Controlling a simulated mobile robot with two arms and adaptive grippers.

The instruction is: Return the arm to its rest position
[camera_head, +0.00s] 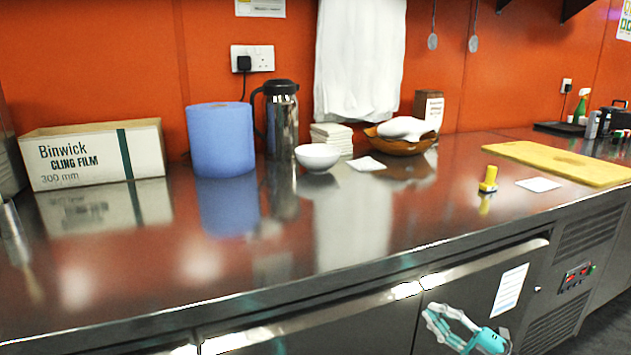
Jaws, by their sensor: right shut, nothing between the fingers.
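My right gripper (432,312), with pale fingers and a teal body, shows at the bottom right of the head view. It is low in front of the steel counter's cabinet doors, below the counter's front edge. Its fingers point left and are shut with nothing between them. The rest of the right arm is out of the frame. My left gripper is not in view.
The steel counter (330,235) has a wide bare front. A cling film box (95,155), blue roll (220,140), flask (282,120), white bowl (317,157) and basket (400,145) stand along the back. A yellow-topped item (489,178) and yellow board (560,163) are at right.

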